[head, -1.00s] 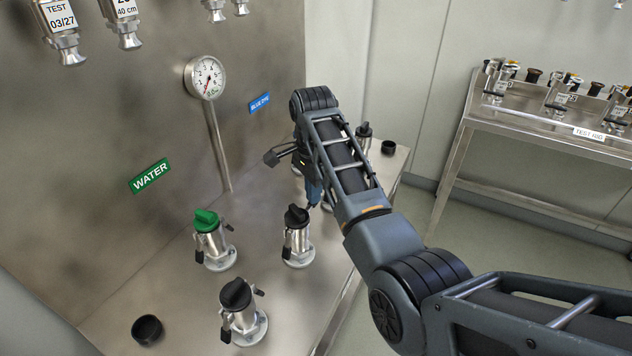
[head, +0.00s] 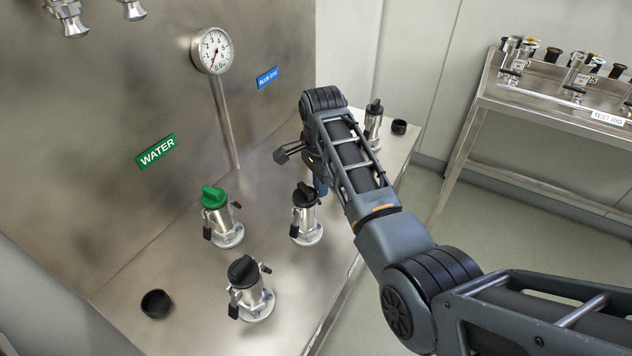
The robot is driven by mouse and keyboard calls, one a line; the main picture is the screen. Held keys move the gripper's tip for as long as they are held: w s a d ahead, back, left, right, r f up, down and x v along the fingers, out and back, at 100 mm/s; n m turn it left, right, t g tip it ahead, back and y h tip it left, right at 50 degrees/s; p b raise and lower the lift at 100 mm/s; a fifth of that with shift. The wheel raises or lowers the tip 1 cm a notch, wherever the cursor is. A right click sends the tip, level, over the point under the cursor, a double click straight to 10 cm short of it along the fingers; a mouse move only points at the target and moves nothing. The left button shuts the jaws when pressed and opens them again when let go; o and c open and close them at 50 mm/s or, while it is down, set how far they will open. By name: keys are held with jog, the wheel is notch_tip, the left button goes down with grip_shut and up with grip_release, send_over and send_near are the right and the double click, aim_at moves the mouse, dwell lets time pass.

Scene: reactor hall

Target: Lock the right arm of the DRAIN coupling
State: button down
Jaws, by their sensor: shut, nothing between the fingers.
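No label reading DRAIN shows, so I cannot tell by name which coupling it is. A black-capped steel coupling (head: 305,217) stands upright on the bench, its left arm hanging down along its side. My gripper (head: 320,187) is shut and empty, just behind and right of that coupling's cap; its tips are small and partly covered, and I cannot tell whether they touch. That coupling's right arm is not clearly visible. A green-capped coupling (head: 221,218) and a front black-capped coupling (head: 250,290) each have the left arm down and the right arm sticking out.
Another black-capped coupling (head: 374,122) stands behind my arm, beside a loose black cap (head: 399,127). A second cap (head: 155,304) lies front left. The steel panel carries a gauge (head: 211,50), a WATER label (head: 156,151) and a blue label (head: 267,78). A test rig table (head: 540,115) stands right.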

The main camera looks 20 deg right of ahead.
notch_tip(320, 180, up, 7)
jog(key=d, duration=0.1)
jog(key=shift+w, duration=0.35)
dwell(0.6)
jog(key=shift+s+f, duration=0.1)
